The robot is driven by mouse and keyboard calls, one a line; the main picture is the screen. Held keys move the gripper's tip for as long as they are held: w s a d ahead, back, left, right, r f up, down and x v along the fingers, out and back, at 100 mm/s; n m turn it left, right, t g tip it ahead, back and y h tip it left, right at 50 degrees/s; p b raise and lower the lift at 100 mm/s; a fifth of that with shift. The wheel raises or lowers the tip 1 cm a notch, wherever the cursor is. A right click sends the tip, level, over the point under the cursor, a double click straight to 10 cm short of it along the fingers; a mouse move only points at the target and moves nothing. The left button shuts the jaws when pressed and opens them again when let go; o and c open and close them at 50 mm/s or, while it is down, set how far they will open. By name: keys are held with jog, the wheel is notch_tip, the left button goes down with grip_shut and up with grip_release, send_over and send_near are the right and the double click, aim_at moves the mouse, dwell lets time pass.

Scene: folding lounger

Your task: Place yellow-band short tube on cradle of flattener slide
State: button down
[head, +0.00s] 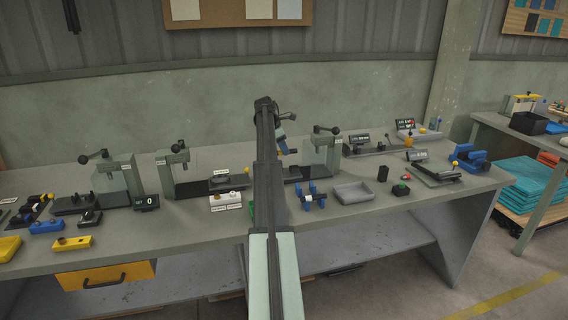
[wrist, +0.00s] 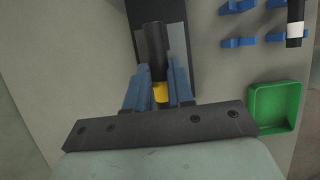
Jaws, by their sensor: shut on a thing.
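The yellow-band short tube (wrist: 155,52) is black with a yellow band at its near end. My gripper (wrist: 160,75) is shut on it by the banded end, between two blue fingers. The tube's far part overlaps a dark base with a grey plate (wrist: 178,42) in the wrist view; I cannot tell whether they touch. This base seems to belong to the lever press (head: 325,152) right of my arm in the head view. I cannot tell for certain that it is the flattener slide, and no cradle shows clearly. My arm hides part of this area.
Blue stands (wrist: 239,42) with a white-banded black tube (wrist: 294,22) are right of the base. A green tray (wrist: 275,105) lies nearer. The bench also holds a grey tray (head: 353,192), a button box (head: 401,189) and other lever presses (head: 175,165) at left.

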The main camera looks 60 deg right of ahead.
jog(key=shift+f, duration=3.15)
jog(key=c, duration=1)
grip_release()
jog(key=shift+f, duration=0.15)
jog(key=v, duration=1.2)
